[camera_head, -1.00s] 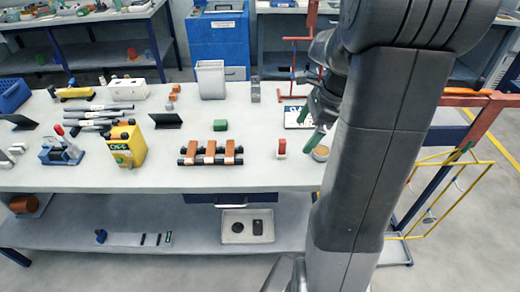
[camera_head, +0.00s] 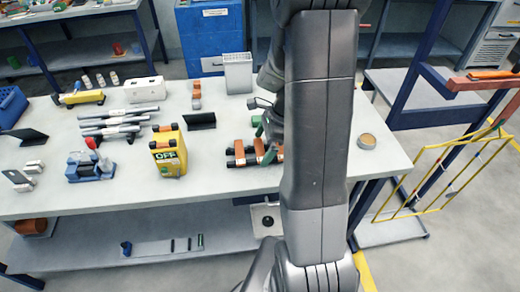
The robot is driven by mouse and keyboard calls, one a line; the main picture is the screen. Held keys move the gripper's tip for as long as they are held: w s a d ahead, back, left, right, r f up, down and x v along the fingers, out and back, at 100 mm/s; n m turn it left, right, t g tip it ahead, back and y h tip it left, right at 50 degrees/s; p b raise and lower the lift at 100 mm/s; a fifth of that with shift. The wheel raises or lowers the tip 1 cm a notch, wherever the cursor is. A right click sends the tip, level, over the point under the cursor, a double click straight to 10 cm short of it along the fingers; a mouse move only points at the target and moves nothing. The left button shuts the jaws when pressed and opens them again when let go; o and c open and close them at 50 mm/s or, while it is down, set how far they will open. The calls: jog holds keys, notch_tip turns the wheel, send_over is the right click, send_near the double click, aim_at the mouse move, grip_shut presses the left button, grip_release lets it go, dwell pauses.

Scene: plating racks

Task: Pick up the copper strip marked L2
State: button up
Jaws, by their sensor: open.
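Copper strips lie side by side across two black bars on the white table. The left strip (camera_head: 239,153) and the middle strip (camera_head: 260,151) show, with part of a third (camera_head: 279,153) at my arm's edge. No L2 mark is readable on any of them, so I cannot tell which is L2. My gripper (camera_head: 269,150) is over the middle and right strips, partly hidden by my own arm. It is open, with nothing seen in it. Whether it touches a strip cannot be told.
A yellow OFF box (camera_head: 168,155) stands left of the strips. A green block (camera_head: 257,121) and a black angled plate (camera_head: 201,121) are behind them. A grey bin (camera_head: 238,73) stands at the back. A round tan-topped pot (camera_head: 367,141) sits at right. The table front is clear.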

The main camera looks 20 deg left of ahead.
jog(key=c, duration=0.9)
